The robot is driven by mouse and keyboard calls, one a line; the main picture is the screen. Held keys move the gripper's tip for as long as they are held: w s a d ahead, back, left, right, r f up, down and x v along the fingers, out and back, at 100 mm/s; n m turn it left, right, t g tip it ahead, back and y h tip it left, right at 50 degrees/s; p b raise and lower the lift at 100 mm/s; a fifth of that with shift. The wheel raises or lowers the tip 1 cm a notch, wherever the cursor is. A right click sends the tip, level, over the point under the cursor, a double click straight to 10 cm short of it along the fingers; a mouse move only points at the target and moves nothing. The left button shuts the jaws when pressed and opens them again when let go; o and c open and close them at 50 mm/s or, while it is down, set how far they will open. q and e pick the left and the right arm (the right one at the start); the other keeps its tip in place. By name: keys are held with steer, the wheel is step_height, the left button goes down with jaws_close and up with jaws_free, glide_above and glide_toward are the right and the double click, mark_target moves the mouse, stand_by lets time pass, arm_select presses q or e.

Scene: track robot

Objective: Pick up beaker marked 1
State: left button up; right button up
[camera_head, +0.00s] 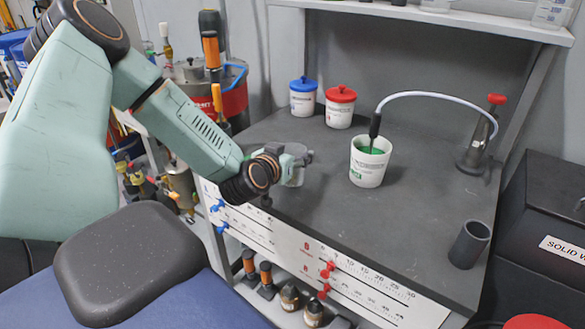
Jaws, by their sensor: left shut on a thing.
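My left arm reaches in from the left, and its gripper (298,163) is over the left front part of the dark bench top (400,220). The gripper is shut on a small pale, see-through thing (292,175) that looks like a beaker. The gripper hides much of it, and I cannot read a mark on it. I cannot tell whether it touches the bench. A white cup (366,172) with green contents stands upright to the right, apart from the gripper. My right gripper is not in view.
A blue-lidded jar (303,98) and a red-lidded jar (340,108) stand at the back. A metal stand (475,150) has a thin tube curving to the white cup. A dark cylinder (469,246) stands at the right front. A shelf (430,14) hangs above.

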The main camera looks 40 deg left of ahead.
arm_select(q)
steer(key=shift+c, duration=0.5)
step_height(320, 180, up, 10)
steer(key=p, duration=0.7)
